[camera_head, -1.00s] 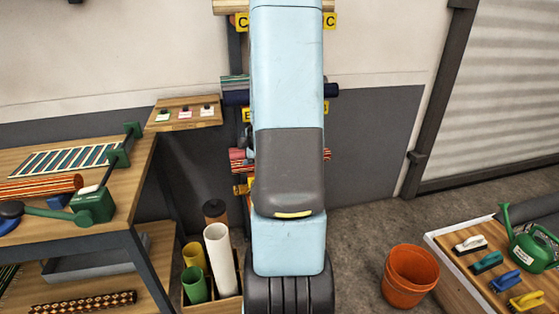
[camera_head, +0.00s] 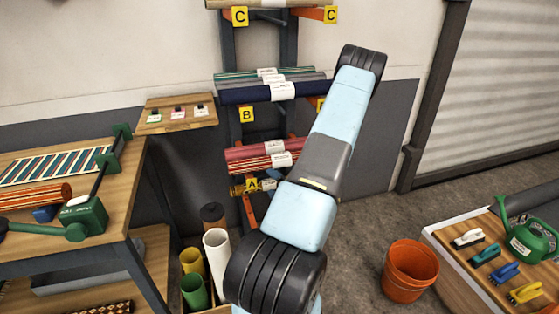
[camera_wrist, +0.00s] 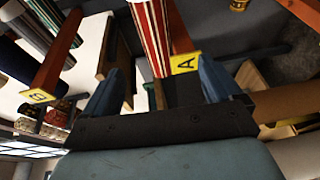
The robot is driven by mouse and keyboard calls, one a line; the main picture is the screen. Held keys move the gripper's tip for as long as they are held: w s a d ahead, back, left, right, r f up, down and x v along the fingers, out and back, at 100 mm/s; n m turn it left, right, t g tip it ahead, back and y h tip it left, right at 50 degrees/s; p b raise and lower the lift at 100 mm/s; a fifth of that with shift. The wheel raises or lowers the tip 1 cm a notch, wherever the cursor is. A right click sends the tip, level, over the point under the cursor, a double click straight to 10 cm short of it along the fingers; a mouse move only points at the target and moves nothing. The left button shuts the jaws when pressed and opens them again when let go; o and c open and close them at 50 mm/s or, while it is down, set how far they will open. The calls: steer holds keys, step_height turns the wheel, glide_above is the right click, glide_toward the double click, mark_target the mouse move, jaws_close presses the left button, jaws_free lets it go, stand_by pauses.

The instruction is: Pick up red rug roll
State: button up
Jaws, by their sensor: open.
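On the lower rack level marked A, a plain red rug roll (camera_head: 254,151) lies at the back. A red roll with pale stripes (camera_head: 252,164) lies in front of it, with a white label. My arm hides their right ends. In the wrist view, a red and white striped roll (camera_wrist: 151,32) comes down from the top edge, beside the A bracket. My gripper (camera_wrist: 160,85) is open and empty, its blue fingers apart. The roll's near end shows in the gap between them; I cannot tell how far beyond the fingertips it is.
Dark rolls (camera_head: 250,95) lie on level B above, and a beige roll (camera_head: 258,3) on level C. Upright tubes (camera_head: 217,260) stand left of my arm. A workbench (camera_head: 122,215) is at left. An orange bucket (camera_head: 410,270) and brush table (camera_head: 457,262) are at right. Floor between is clear.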

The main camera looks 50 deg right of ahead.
mark_target(259, 169)
steer(key=shift+t+h, duration=0.3)
steer(key=shift+h, duration=0.2)
steer(key=x, duration=0.6)
steer(key=shift+w+d+f, duration=0.2)
steer(key=shift+d+f, duration=0.1)
steer(key=shift+d, duration=0.1)
steer(key=shift+x, duration=3.05)
steer(key=shift+r, duration=0.15)
steer(key=c, duration=1.5)
